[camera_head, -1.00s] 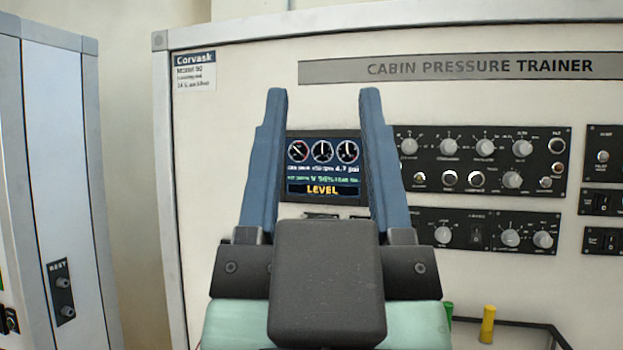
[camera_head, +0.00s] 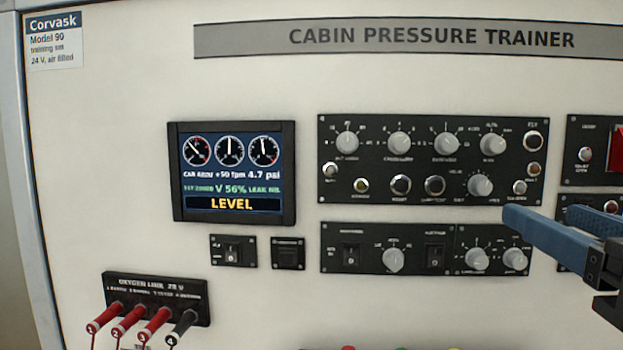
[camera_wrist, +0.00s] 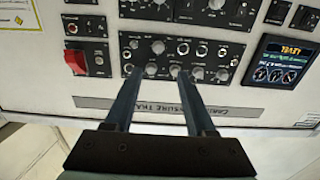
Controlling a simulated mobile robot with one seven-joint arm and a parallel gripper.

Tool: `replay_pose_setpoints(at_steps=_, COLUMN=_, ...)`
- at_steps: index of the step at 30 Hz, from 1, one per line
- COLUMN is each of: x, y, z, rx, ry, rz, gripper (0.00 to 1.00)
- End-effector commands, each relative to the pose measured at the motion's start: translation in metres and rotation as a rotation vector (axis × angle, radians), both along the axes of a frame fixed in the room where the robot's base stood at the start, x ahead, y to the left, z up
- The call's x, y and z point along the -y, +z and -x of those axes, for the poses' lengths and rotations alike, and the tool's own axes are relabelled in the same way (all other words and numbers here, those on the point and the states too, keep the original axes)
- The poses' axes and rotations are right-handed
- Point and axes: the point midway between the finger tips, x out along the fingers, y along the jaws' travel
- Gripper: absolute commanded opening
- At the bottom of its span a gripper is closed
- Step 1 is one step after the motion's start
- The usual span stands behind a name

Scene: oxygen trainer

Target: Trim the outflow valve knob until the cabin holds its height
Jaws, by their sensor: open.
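The upper black control panel (camera_head: 335,185) carries several grey knobs. A larger knob (camera_head: 480,184) sits low on its right half; the small labels are too blurred to tell whether it is the outflow valve knob. It also shows in the upside-down wrist view (camera_wrist: 158,47). The display (camera_head: 232,172) reads LEVEL, +50 fpm, 4.7 psi and V 56%. My gripper (camera_head: 545,214) is at the right of the head view, its blue fingers open and empty. In the wrist view my gripper (camera_wrist: 158,74) points at the panel, the knob lying beyond and between the fingertips.
A lower panel (camera_head: 340,233) holds more knobs and switches. A red guarded switch (camera_head: 615,150) is at the right edge, and shows in the wrist view (camera_wrist: 75,62). Red and black plugs (camera_head: 128,318) with cables stick out at lower left.

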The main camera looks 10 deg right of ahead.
Motion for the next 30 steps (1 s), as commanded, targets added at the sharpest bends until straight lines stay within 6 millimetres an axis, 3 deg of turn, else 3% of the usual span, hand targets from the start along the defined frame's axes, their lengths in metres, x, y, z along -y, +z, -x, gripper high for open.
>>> replay_pose_setpoints(at_steps=5, x=0.006, y=-0.001, z=-0.009, rx=-0.019, ry=-0.003, rz=-0.005, gripper=0.55)
replay_pose_setpoints(at_steps=21, x=0.031, y=0.0, z=-0.106, rx=-0.016, ry=-0.005, rz=-0.004, gripper=0.55)
replay_pose_setpoints(at_steps=30, x=0.035, y=-0.002, z=-0.123, rx=-0.014, ry=-0.005, rz=-0.002, gripper=0.55)
